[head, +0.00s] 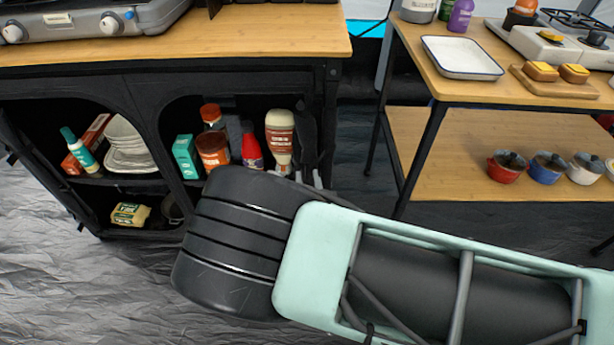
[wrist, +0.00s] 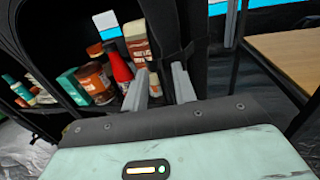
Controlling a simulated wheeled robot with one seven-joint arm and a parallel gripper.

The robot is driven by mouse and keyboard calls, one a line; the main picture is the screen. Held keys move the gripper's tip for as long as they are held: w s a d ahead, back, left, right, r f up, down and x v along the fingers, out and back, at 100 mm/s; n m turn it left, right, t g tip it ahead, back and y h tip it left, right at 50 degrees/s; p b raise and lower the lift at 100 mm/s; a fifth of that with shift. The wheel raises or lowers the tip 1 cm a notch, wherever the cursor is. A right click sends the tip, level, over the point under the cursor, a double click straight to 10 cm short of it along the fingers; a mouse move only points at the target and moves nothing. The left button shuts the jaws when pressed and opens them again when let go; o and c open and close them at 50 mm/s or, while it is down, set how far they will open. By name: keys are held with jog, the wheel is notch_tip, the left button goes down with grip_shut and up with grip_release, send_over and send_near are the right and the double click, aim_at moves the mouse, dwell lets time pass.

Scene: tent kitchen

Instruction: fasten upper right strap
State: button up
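The black fabric cupboard (head: 110,82) stands at the left with its two arched openings uncovered. A dark strap (head: 307,138) hangs at the upper right edge of the right opening. It also shows in the wrist view as a dark band (wrist: 170,38) just beyond my fingertips. My gripper (wrist: 161,68) is open, its two grey fingers apart with nothing clearly held between them. The fingers point at the cupboard's right edge, below the strap. In the head view my arm hides most of the gripper. I cannot tell whether a finger touches the strap.
A sauce bottle (head: 280,138), a red bottle (head: 251,150) and jars (head: 212,149) stand in the right opening, close to my gripper's left. A wooden table (head: 445,78) with a lower shelf stands at the right. A gap of floor separates it from the cupboard.

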jog(key=shift+w+a, duration=0.1)
jog(key=shift+w, duration=0.8)
grip_shut()
